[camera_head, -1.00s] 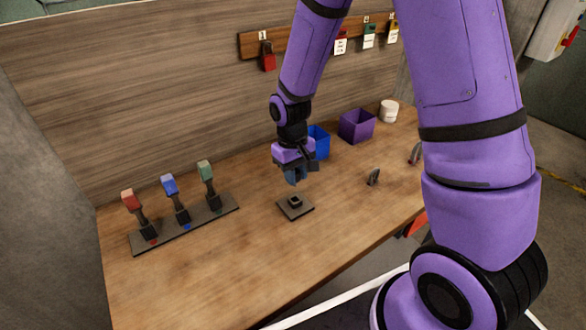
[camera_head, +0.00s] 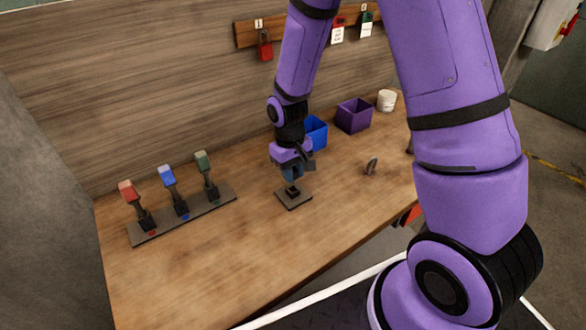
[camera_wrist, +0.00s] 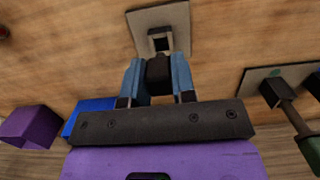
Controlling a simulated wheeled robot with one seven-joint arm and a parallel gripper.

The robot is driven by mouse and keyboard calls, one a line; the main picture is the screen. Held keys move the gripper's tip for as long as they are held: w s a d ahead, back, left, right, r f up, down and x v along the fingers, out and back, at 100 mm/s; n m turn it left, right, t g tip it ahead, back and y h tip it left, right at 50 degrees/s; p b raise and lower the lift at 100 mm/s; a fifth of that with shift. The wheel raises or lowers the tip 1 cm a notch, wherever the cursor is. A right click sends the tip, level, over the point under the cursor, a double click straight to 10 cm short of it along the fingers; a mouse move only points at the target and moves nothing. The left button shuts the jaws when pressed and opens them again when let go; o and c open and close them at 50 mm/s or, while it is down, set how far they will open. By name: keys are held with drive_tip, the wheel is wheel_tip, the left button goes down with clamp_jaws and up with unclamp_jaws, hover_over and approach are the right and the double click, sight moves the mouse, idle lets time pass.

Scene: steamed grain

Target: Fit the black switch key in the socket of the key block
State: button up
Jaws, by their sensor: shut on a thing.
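My gripper (camera_head: 292,174) is just above the key block (camera_head: 294,201), a flat dark plate with a small raised square socket (camera_head: 291,190). In the wrist view my gripper's blue fingers (camera_wrist: 158,76) are shut on the black switch key (camera_wrist: 159,69), a small dark block. The key block's grey plate (camera_wrist: 148,20) lies beyond the fingertips there, and the socket's dark opening (camera_wrist: 161,44) shows just past the key's end. The key looks close to the socket; I cannot tell whether they touch. In the head view the key is hidden by the fingers.
A plate with red, blue and green levers (camera_head: 180,215) stands at left. A blue bin (camera_head: 315,133), a purple bin (camera_head: 353,116) and a white tub (camera_head: 386,100) stand behind. A small grey upright piece (camera_head: 371,166) is at right. The table front is clear.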

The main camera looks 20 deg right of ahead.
drive_tip(key=shift+f, duration=1.75)
drive_tip(key=shift+f, duration=0.2)
drive_tip(key=o, duration=1)
